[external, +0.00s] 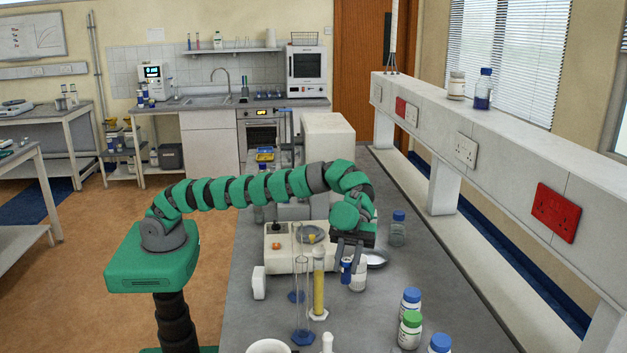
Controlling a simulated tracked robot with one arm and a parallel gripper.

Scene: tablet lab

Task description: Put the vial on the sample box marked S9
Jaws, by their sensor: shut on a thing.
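My gripper (349,256) points down over the grey bench, near its middle. It is shut on a small dark-blue item (346,268), which appears to be the vial; the fingers partly hide it. It hangs close beside a white bottle (358,281), and I cannot tell whether they touch. No S9 mark can be read in this view, so I cannot tell which thing is the sample box.
A yellow-filled cylinder (319,285) and a clear cylinder (301,300) stand just left of my gripper. A cream stirrer unit (285,262) is behind them. Blue- and green-capped bottles (410,330) stand at the front right.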

